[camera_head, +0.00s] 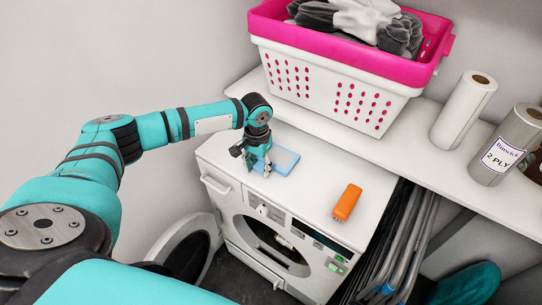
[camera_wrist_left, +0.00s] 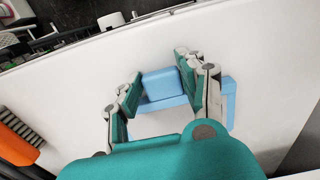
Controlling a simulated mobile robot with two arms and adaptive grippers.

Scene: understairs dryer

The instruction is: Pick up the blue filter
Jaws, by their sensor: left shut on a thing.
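The blue filter (camera_head: 287,160) is a light blue frame with a pale panel. It lies on or just above the white dryer top; I cannot tell which. My left gripper (camera_head: 257,166) is at its left edge in the head view. In the left wrist view, the gripper's teal-padded fingers (camera_wrist_left: 158,74) are shut on the raised blue block of the filter (camera_wrist_left: 160,85), one finger on each side. The gripper's palm hides part of the frame. My right gripper is not in view.
An orange brush (camera_head: 347,202) lies on the dryer top (camera_head: 310,185), apart from the filter. A pink and white laundry basket (camera_head: 335,85) and paper rolls (camera_head: 463,110) stand on the shelf behind. The round dryer door (camera_head: 187,252) hangs open below.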

